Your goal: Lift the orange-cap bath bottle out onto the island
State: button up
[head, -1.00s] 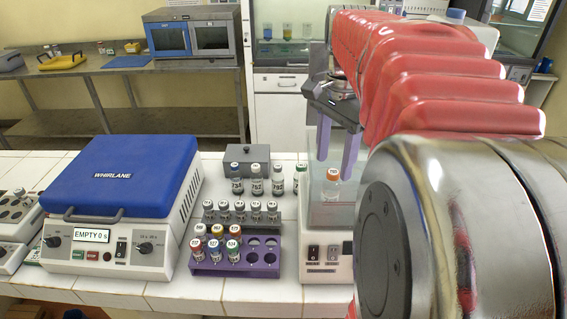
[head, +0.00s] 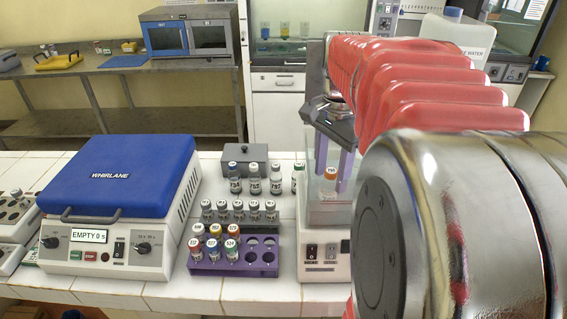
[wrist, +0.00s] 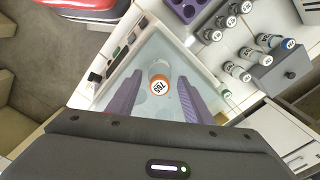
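The orange-cap bottle (head: 329,180) stands upright in the clear-walled water bath (head: 325,214) on the island. In the wrist view the orange-cap bottle (wrist: 159,85) shows its cap from above, numbered, just beyond and between my two purple fingers. My gripper (head: 335,168) points down into the bath, its fingers apart, one on each side of the bottle in the head view. In the wrist view my gripper (wrist: 155,95) is open with a gap around the cap; I see no contact.
A purple rack (head: 234,262) with capped vials stands left of the bath, with grey-capped vials behind it. Several bottles and a grey box (head: 246,156) stand farther back. A blue-lidded centrifuge (head: 120,172) is at the left. White tile (head: 275,295) is bare in front of the rack.

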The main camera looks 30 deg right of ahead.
grip_shut()
dwell(0.3)
jog(key=shift+r, duration=0.1)
notch_tip(320, 180, up, 10)
jog(key=shift+f, duration=0.1)
dwell(0.6)
dwell(0.5)
notch_tip(320, 180, up, 6)
dwell(0.9)
